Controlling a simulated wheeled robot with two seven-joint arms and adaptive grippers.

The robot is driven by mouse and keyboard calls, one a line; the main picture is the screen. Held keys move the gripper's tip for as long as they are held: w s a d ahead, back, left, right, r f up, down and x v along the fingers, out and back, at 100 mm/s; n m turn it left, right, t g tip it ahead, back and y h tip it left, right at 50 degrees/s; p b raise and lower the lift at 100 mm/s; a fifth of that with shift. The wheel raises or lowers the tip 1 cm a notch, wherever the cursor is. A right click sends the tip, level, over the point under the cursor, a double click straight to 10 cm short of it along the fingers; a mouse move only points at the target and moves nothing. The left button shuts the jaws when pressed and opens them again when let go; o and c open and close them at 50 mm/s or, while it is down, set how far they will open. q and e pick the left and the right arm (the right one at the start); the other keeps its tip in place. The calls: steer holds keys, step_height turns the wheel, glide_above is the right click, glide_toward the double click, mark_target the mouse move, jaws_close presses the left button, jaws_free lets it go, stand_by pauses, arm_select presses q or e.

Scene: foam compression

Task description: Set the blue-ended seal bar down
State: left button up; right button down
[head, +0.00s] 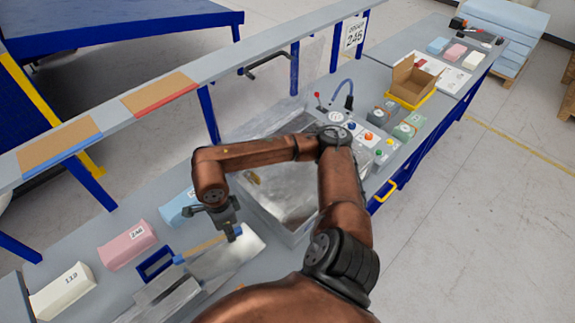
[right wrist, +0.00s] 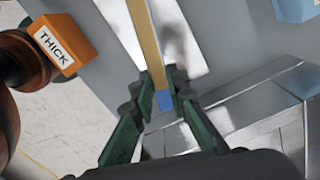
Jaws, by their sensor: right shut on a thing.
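The seal bar (head: 207,246) is a slim tan strip with blue ends, above or on the pale shiny sheet (head: 240,256) on the bench; I cannot tell if it touches. My right gripper (head: 236,233) is shut on the bar near one blue end. In the right wrist view the tan bar (right wrist: 147,40) runs up between the fingers (right wrist: 162,98), and its blue end (right wrist: 164,100) shows between the fingertips. The bar's far blue end (head: 179,260) points left toward a blue frame (head: 155,264). My left gripper is not in view.
White (head: 62,292), pink (head: 127,246) and blue (head: 178,208) foam blocks line the bench's left side. An orange "THICK" block (right wrist: 62,45) shows in the wrist view.

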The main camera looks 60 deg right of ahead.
steer(key=shift+s+d+r+m, duration=0.1)
steer(key=shift+s+d+m, duration=0.1)
steer(key=shift+m, duration=0.5)
steer(key=w+d+f+p, duration=0.1)
steer(key=w+d+f, duration=0.1)
steer(key=w+f, duration=0.1)
steer(key=w+d+f+p, duration=0.1)
steer(key=w+d+f, duration=0.1)
steer(key=w, duration=0.2)
steer(key=w+d+f+p, duration=0.1)
steer(key=w+d+f, duration=0.1)
steer(key=w+f, duration=0.1)
steer(key=shift+w+d+f, duration=0.35)
steer(key=shift+w, duration=0.2)
steer(key=shift+w+d+f, duration=0.25)
steer(key=shift+w+f, duration=0.2)
steer(key=shift+f, duration=0.2)
step_height(320, 180, down, 2)
steer(key=shift+f+p, duration=0.1)
steer(key=shift+p, duration=0.55)
steer(key=shift+f, duration=0.35)
steer(key=shift+f, duration=0.1)
